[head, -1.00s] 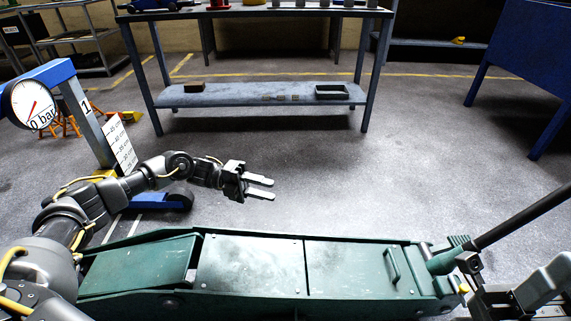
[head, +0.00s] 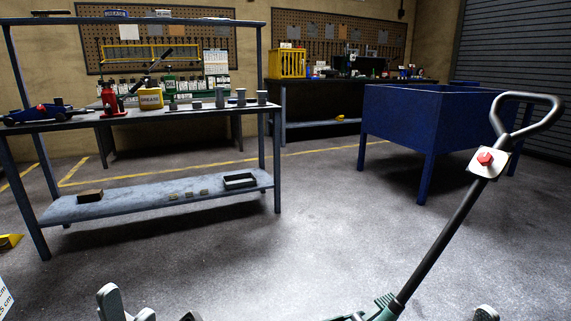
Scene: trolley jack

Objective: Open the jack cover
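Only the rear end of the green jack (head: 372,312) shows, at the bottom edge of the head view. Its long black handle (head: 440,240) rises from there to the upper right and ends in a loop grip, with a red button on a pale plate below the loop. The jack cover is out of view, below the picture. My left gripper (head: 127,304) shows at the bottom left with its two grey fingertips apart and nothing seen between them. A small grey piece at the bottom right looks like part of my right gripper (head: 487,313); its fingers cannot be made out.
A workbench (head: 150,203) with a red bottle jack (head: 112,98), a blue toy-like car and grey cylinders stands at the back left. A blue bin on legs (head: 420,125) stands at the back right. The floor between them is clear.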

